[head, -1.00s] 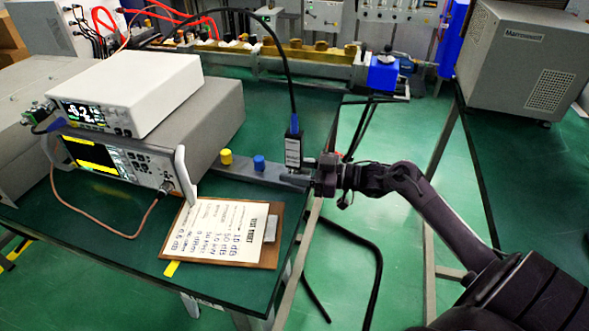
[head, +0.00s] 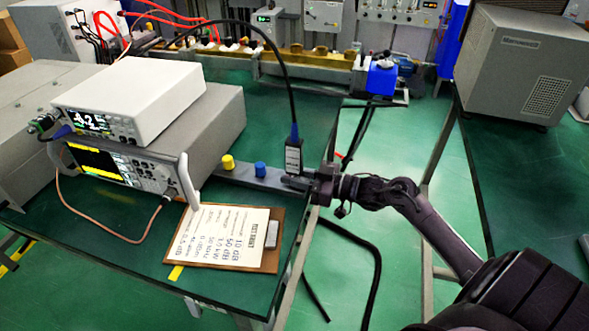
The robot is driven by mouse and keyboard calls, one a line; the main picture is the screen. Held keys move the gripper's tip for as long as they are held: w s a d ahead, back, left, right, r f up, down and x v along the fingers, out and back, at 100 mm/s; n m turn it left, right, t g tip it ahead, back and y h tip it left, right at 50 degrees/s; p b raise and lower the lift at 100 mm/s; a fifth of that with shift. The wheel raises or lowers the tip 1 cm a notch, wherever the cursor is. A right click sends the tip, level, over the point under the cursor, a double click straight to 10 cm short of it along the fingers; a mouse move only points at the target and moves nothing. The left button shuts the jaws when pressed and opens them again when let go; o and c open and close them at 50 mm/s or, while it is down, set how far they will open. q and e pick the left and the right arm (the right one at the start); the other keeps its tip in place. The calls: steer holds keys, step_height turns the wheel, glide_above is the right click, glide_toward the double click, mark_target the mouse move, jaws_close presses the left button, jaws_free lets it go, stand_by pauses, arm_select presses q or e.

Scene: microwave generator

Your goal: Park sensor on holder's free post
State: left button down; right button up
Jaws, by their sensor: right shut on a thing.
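The sensor (head: 293,158) is a small upright dark box with a pale label and a black cable rising from its top. My right gripper (head: 297,183) is shut on its lower end, over the right end of the holder. The holder (head: 235,176) is a grey bar along the table's right side. It carries a yellow-capped post (head: 228,163) and a blue-capped post (head: 260,169), left of the sensor. The free post is hidden behind the gripper and sensor. I cannot tell whether the sensor touches the holder. My left gripper is out of view.
A white meter (head: 130,105) sits on a grey instrument (head: 120,168) at left. A clipboard with a paper sheet (head: 230,238) lies in front of the holder. The black cable (head: 285,75) arches back over the table. Open floor lies right of the table edge.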

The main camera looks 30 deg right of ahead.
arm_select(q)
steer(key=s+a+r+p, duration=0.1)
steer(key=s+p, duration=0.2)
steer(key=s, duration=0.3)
arm_select(e)
steer(key=shift+r+m+t+h, duration=0.3)
steer(key=shift+m+t+h, duration=0.55)
steer(key=shift+h, duration=0.35)
steer(key=m+t+h+p, duration=0.1)
steer(key=m+h+p, duration=0.1)
steer(key=m+t+h+p, duration=0.1)
steer(key=m+h+p, duration=0.1)
steer(key=h+p, duration=0.1)
steer(key=shift+a+h, duration=0.1)
steer(key=shift+h, duration=0.2)
steer(key=m+h+p, duration=0.1)
steer(key=h, duration=0.1)
steer(key=m+h+p, duration=0.1)
steer(key=h, duration=0.1)
steer(key=shift+f+m, duration=0.15)
steer(key=shift+m, duration=0.1)
arm_select(q)
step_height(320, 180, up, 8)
steer(key=shift+p, duration=0.35)
arm_select(e)
steer(key=shift+f+m+h, duration=0.1)
steer(key=shift+m+h, duration=1.2)
steer(key=shift+h, duration=0.7)
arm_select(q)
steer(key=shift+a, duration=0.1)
